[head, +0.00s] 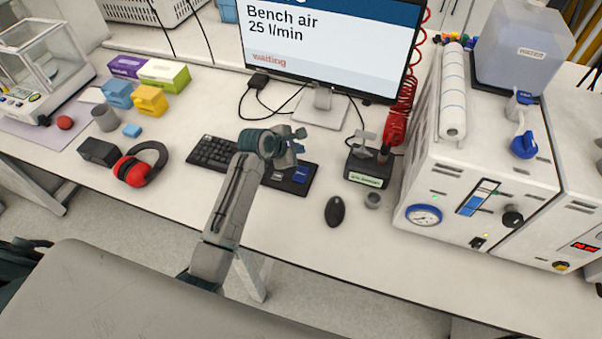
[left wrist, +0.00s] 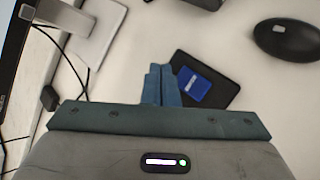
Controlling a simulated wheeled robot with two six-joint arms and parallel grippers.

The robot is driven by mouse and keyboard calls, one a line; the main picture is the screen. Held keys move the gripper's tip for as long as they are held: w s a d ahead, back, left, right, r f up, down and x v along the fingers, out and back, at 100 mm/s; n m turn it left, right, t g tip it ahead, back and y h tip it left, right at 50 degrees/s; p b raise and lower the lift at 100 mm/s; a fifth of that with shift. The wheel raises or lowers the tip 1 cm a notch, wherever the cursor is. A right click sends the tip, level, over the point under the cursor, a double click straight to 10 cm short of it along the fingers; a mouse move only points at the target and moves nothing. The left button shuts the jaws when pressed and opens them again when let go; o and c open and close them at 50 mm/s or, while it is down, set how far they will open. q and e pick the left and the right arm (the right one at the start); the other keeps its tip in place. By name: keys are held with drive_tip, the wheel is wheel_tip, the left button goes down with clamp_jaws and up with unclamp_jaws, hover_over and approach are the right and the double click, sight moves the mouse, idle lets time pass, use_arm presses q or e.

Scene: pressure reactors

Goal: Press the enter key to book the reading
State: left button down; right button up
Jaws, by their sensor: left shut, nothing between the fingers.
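A black keyboard (head: 212,152) lies on the bench in front of the monitor, partly hidden by my left arm. A blue key (head: 301,174), likely the enter key, is at its right end. It also shows in the left wrist view (left wrist: 195,88) on the dark keyboard end (left wrist: 222,91). My left gripper (head: 297,147) is over the keyboard, just behind the blue key in the head view. Its closed fingers (left wrist: 162,83) are empty and appear left of the blue key in the wrist view; contact cannot be told. The monitor (head: 325,45) reads "Bench air 25 l/min" and "waiting". My right gripper is not in view.
A black mouse (head: 335,210) lies right of the keyboard. Red ear defenders (head: 140,165) lie left. The bench front between is clear.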

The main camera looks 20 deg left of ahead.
sight(305, 169)
use_arm(q)
wheel_tip(305, 169, down, 6)
drive_tip(key=b, duration=0.6)
drive_tip(key=shift+f, duration=0.25)
drive_tip(key=shift+f+b, duration=0.35)
drive_tip(key=shift+f, duration=0.65)
idle(0.6)
drive_tip(key=shift+f+p, duration=0.3)
drive_tip(key=shift+f, duration=0.15)
